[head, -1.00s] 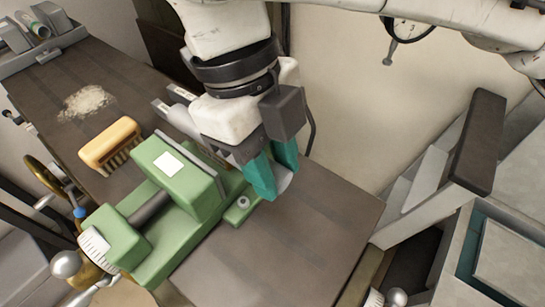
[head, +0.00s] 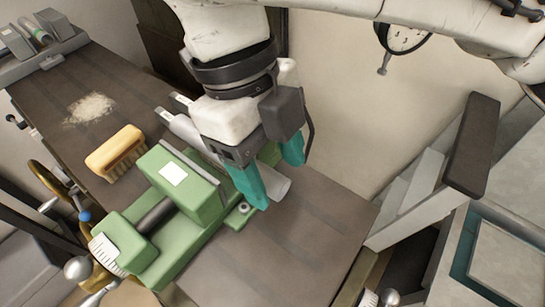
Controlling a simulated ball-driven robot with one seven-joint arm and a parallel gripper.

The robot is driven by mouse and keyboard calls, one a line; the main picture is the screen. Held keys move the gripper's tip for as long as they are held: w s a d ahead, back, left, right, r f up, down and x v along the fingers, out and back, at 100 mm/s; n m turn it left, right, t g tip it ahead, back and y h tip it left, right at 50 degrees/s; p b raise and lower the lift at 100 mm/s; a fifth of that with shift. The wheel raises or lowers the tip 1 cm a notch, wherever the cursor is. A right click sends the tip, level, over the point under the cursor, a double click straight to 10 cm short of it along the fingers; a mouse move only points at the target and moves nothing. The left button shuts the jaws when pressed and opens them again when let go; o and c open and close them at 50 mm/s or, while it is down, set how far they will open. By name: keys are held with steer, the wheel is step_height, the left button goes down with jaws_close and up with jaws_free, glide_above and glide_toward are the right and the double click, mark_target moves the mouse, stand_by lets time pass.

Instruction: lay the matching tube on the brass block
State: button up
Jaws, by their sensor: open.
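My gripper (head: 276,184), with teal fingers, is open just right of the green vise (head: 195,195). A pale grey tube end (head: 277,188) shows between and below the fingertips; I cannot tell whether they touch it. Left of my gripper, grey tube ends with white labels (head: 184,126) stick out behind the vise. My gripper hides the stretch between, so I cannot tell which of these belong to one tube. I cannot make out a brass block; it may be hidden by the vise or my gripper.
A wooden brush (head: 116,150) and a pale powder patch (head: 90,108) lie on the dark bench (head: 300,245). A grey tray (head: 45,55) with blocks and a tube stands at the far left.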

steer(key=shift+r+p, duration=2.6)
steer(key=shift+r, duration=1)
steer(key=shift+f, duration=0.1)
